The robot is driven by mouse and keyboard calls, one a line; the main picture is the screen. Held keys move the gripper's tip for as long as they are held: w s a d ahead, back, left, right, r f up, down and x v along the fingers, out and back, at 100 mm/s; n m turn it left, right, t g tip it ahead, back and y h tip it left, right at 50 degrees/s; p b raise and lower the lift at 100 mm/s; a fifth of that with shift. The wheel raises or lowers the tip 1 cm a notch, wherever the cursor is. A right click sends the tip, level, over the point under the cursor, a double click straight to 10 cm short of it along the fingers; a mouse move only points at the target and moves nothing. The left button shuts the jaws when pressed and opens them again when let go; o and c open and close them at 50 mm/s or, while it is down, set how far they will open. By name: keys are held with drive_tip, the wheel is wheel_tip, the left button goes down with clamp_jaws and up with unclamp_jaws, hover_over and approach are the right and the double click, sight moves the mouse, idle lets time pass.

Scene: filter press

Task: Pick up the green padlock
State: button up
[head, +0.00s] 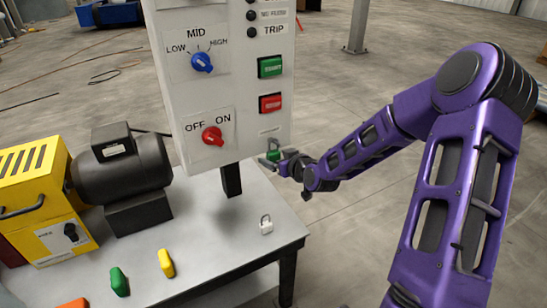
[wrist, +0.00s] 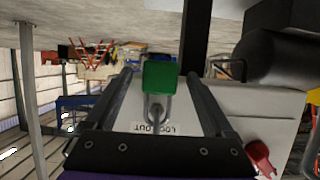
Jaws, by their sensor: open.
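The green padlock (head: 273,155) hangs at the lower right of the white control panel (head: 230,90), near its bottom edge. In the wrist view its green body (wrist: 160,76) and grey shackle stand between my two dark fingers, with a "LOCKOUT" label (wrist: 155,128) behind the shackle. My gripper (head: 285,166) is open and reaches the padlock from the right, with a finger on either side. Gaps show between the padlock body and both fingers in the wrist view. I cannot tell how the shackle is hooked.
A pale padlock (head: 266,226) stands on the grey table (head: 215,265) below. Green (head: 119,281), yellow (head: 166,263) and orange (head: 73,303) pieces lie at its front. A black motor (head: 125,165) and yellow housing (head: 40,185) stand at left. The floor at right is open.

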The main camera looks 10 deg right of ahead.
clamp_jaws()
idle(0.4)
drive_tip(key=shift+r, duration=0.1)
